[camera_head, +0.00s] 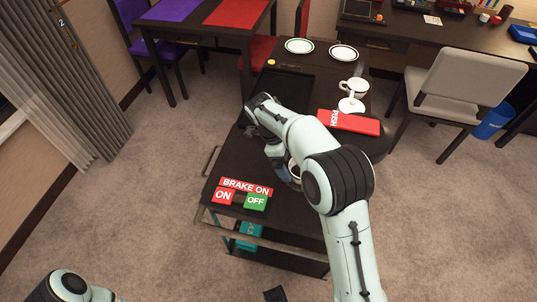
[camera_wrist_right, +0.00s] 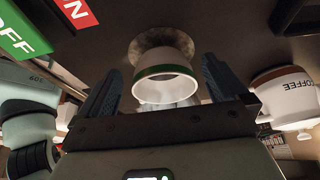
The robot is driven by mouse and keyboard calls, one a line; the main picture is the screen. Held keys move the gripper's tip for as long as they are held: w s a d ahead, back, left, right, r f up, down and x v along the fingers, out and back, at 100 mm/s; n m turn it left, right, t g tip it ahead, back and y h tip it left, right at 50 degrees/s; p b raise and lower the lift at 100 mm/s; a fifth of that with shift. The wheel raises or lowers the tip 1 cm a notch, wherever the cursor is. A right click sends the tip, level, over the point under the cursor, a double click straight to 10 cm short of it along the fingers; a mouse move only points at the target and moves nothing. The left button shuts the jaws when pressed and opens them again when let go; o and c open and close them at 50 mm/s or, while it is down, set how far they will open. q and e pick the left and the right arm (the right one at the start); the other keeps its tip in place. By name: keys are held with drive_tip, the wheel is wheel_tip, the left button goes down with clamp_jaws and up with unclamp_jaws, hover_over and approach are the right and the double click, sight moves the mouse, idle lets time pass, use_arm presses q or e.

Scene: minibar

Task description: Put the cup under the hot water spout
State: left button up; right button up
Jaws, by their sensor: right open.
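A white cup (camera_head: 294,170) stands on the dark cart, mostly hidden behind my right arm in the head view. In the right wrist view the cup (camera_wrist_right: 166,84) shows a green band and lies between the two fingers. My right gripper (camera_head: 283,168) is at the cup. In the wrist view the fingers of the gripper (camera_wrist_right: 162,64) are apart, one on each side, with gaps to the cup. Of my left arm, only a link shows at the bottom left of the head view. I cannot make out a hot water spout.
The cart (camera_head: 232,163) carries a BRAKE ON sign (camera_head: 246,187), ON and OFF blocks, two plates (camera_head: 299,46), white cups (camera_head: 354,88) and a red PUSH block (camera_head: 350,123). A COFFEE container (camera_wrist_right: 288,97) is right of the gripper. A chair (camera_head: 470,78) stands right.

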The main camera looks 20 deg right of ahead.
drive_tip(key=w+a, duration=0.2)
drive_tip(key=a, duration=0.1)
drive_tip(key=w+a+p, duration=0.1)
drive_tip(key=w+a, duration=0.2)
drive_tip(key=shift+w, duration=0.1)
idle(0.4)
